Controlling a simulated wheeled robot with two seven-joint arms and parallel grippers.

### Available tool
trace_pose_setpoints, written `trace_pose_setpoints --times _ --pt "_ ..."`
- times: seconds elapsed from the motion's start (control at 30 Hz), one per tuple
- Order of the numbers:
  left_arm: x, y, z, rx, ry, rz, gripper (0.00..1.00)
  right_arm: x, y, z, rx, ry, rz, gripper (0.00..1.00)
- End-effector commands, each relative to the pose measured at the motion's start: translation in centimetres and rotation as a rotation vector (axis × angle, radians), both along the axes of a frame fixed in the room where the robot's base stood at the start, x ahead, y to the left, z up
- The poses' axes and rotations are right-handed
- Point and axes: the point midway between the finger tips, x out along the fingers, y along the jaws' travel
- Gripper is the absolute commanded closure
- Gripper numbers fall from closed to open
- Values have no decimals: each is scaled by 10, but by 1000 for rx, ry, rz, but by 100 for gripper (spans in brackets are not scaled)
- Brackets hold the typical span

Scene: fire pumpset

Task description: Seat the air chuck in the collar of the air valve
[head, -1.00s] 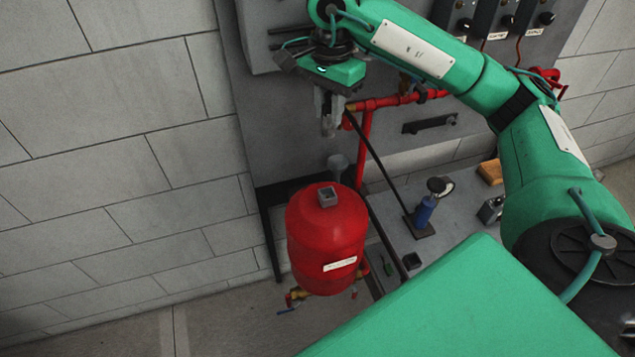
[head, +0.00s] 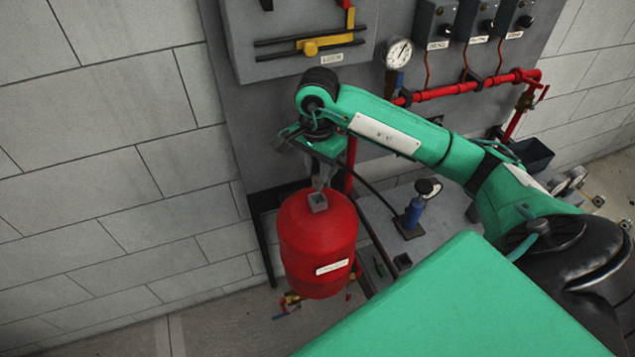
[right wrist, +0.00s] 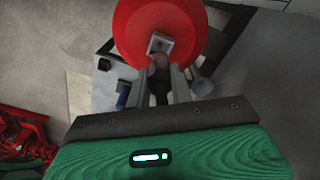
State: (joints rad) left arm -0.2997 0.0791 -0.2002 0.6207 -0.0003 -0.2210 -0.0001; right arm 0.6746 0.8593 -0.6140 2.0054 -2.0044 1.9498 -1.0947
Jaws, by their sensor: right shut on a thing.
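The red tank (head: 318,245) stands low by the wall, with the square grey collar of the air valve (head: 318,202) on its top. My right gripper (head: 322,180) is just above that collar, pointing down. In the right wrist view, its fingers (right wrist: 162,78) are shut on the dark, rounded air chuck (right wrist: 159,62). The chuck is close to the collar (right wrist: 160,43); I cannot tell if they touch. In the head view the chuck is mostly hidden by the fingers. A black hose (head: 378,193) runs from the gripper toward the blue hand pump (head: 414,212). My left gripper is not in view.
A grey funnel-like cup (right wrist: 202,84) is right of the fingers in the wrist view. A red pipe (head: 455,92) and a pressure gauge (head: 398,53) are on the wall panel behind. The grey bench top (head: 450,215) is right of the tank.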

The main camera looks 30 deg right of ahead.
Motion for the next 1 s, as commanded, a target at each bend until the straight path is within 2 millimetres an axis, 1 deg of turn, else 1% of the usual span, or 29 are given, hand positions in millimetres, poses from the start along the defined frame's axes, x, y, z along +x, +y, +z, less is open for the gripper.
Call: trace_pose_setpoints --times 0.03,0.1,0.37,0.5,0.6,0.83,0.97,1.0 --pt "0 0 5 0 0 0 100 -1 0 -5 0 2 0 100" --pt "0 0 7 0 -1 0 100 0 0 -13 1 1 0 100" --pt "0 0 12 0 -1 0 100 0 0 -30 0 1 0 100" --pt "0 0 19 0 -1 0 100 -1 1 -49 2 3 -1 100" --pt "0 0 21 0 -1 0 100 0 0 -58 1 0 1 100" --pt "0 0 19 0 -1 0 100 0 0 -60 1 -2 1 100" --pt "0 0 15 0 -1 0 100 1 0 -64 0 -3 1 100" --pt "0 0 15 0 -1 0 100 1 0 -64 0 -2 1 76"
